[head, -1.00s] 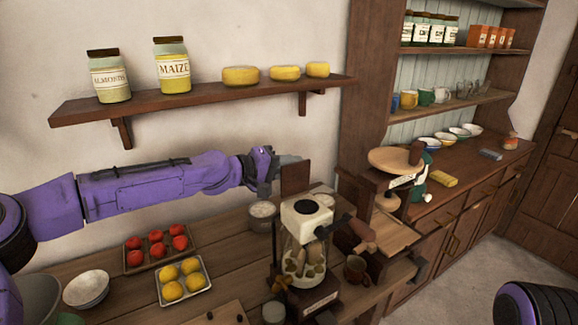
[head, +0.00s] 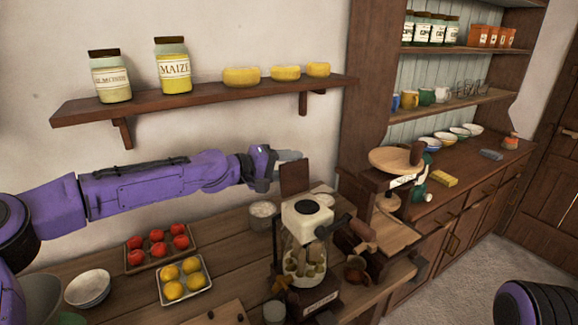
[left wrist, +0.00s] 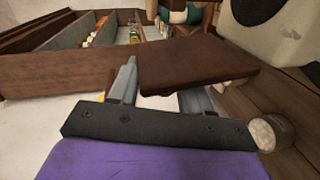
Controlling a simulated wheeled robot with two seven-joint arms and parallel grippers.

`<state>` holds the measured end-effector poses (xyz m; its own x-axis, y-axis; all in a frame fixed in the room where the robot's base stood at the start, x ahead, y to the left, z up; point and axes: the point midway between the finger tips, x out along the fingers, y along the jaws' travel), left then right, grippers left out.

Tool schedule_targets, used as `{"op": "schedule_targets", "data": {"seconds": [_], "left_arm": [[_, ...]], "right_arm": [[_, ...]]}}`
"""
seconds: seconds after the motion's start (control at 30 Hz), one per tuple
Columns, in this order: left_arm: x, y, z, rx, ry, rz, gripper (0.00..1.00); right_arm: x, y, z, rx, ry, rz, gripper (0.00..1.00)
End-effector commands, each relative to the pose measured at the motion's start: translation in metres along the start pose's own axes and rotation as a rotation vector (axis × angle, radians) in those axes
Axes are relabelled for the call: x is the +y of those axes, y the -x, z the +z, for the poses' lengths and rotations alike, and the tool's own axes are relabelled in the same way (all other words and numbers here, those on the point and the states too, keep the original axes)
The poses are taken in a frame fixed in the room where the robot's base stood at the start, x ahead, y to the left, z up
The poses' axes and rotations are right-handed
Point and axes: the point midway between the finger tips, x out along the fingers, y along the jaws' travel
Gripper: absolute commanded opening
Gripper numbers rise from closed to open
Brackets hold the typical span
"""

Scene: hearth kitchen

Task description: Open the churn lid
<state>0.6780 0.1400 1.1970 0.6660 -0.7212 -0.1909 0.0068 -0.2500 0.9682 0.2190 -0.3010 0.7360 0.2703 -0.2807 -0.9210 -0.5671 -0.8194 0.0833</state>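The churn (head: 304,265) is a glass jar on a dark base with a white top and pale paddles inside. Its white top (head: 306,208) bears a black disc. A dark brown panel (head: 294,178) stands upright at the back left of the top. It looks like the lid, but its join is unclear. My left gripper (head: 287,158) is beside and behind the panel. In the left wrist view its fingers (left wrist: 160,88) are apart, with the panel (left wrist: 198,68) across and in front of the right finger; contact is unclear. My right gripper is out of view.
A grey pot (head: 262,215) stands left of the churn. Trays of tomatoes (head: 158,246) and yellow fruit (head: 184,280) lie at the left. A shelf (head: 215,97) hangs above my left arm.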

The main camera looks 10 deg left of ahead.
Motion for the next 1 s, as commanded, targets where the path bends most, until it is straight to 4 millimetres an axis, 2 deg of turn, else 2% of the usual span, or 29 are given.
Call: {"op": "schedule_targets", "data": {"seconds": [0.17,0.27,0.5,0.7,1.0], "left_arm": [[-0.002,0.001,0.001,-0.002,0.000,-0.002,0.48],[-0.002,0.011,0.000,0.000,-0.002,-0.001,0.48],[0.000,0.069,-0.001,0.002,-0.003,0.003,0.48],[0.000,0.100,-0.001,0.002,-0.002,0.001,0.48],[-0.001,0.106,0.000,-0.001,0.001,-0.001,0.48]], "right_arm": [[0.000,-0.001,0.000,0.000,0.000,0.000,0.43],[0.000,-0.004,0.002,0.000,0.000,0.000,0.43],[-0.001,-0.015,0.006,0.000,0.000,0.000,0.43],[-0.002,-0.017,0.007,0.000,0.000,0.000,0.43],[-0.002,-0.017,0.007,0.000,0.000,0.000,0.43]]}}
